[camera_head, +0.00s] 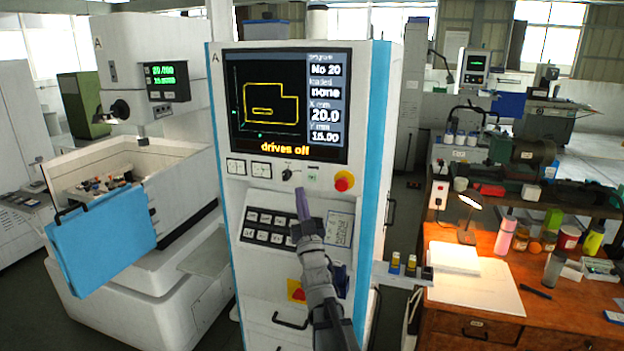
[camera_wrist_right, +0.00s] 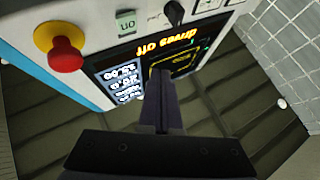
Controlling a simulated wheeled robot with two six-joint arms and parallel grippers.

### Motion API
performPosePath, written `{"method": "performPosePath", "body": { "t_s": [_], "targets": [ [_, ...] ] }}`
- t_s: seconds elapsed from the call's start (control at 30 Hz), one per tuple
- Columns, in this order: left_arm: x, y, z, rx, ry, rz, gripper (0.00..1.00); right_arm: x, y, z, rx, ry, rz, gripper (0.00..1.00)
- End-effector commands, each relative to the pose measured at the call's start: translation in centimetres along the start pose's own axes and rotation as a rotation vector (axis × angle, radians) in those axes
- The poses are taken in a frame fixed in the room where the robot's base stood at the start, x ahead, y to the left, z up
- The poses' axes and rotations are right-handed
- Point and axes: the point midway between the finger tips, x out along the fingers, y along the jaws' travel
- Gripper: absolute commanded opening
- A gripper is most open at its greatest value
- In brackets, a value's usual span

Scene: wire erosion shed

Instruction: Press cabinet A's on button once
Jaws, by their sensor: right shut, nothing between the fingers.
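Cabinet A (camera_head: 374,150) stands upright in the middle of the head view, with a lit screen (camera_head: 285,105) reading "drives off". Its pale green on button (camera_head: 313,177) sits below the screen, between a black knob (camera_head: 287,174) and a red mushroom button (camera_head: 344,181). In the right wrist view, upside down, the on button (camera_wrist_right: 126,22) and the mushroom button (camera_wrist_right: 62,50) show left of the fingers. My right gripper (camera_head: 301,192) is shut and empty in front of the panel, just below and left of the on button. Contact cannot be told. My left gripper is out of view.
A keypad (camera_head: 270,227) lies below the button row. A white machine with a blue door (camera_head: 102,240) stands at the left. A wooden bench (camera_head: 480,300) with bottles and papers stands at the right.

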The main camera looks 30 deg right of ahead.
Motion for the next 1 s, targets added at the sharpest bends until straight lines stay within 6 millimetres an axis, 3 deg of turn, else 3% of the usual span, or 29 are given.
{"method": "performPosePath", "body": {
  "t_s": [0.43,1.0],
  "targets": [
    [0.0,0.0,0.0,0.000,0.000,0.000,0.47,4.1,2.9,3.0,-0.001,0.000,0.001,0.00],
    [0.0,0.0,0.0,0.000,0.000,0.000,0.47,4.8,3.5,3.5,0.000,0.000,0.000,0.00]
  ]
}}
